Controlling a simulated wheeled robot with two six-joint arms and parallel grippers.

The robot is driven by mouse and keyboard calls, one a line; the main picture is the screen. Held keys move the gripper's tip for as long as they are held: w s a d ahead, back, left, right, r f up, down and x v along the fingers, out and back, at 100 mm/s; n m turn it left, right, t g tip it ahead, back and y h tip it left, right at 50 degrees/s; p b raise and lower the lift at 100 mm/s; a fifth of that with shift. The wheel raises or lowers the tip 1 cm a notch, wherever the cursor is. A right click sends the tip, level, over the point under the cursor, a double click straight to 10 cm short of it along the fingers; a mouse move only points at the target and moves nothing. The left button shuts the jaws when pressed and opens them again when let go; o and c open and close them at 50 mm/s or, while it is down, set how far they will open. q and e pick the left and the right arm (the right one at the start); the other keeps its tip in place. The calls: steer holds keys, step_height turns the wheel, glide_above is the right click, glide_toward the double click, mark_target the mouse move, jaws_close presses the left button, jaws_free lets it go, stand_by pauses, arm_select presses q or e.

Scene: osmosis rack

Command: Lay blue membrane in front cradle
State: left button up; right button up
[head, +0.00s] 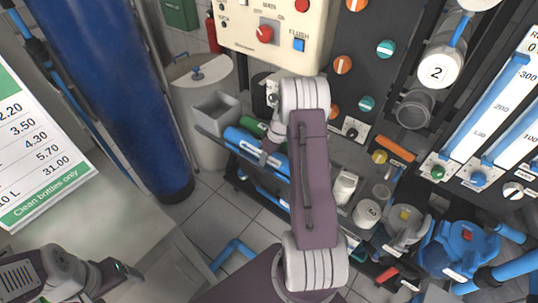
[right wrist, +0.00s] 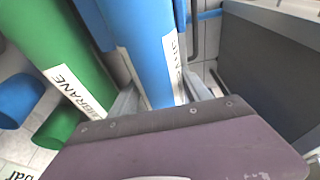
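A blue membrane tube (head: 247,143) with a white label lies on the low shelf of the dark rack in the head view. It runs up between the fingers of my right gripper (right wrist: 160,88) in the right wrist view, where the blue membrane (right wrist: 145,40) fills the gap. One finger is on each side, very close to the tube; I cannot tell whether they press on it. My right gripper (head: 270,147) is partly hidden by its arm in the head view. My left gripper (head: 118,270) is low at the left, away from the rack. I cannot make out the front cradle clearly.
A green membrane (right wrist: 60,50) lies beside the blue one. A grey open bin (head: 215,113) stands at its far left end. Another blue tube (head: 265,190) lies lower in the rack. A tall blue cylinder (head: 120,90) and a price sign (head: 35,140) stand left.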

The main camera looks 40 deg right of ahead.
steer(key=o, duration=0.4)
steer(key=v, duration=0.9)
steer(key=shift+p, duration=0.35)
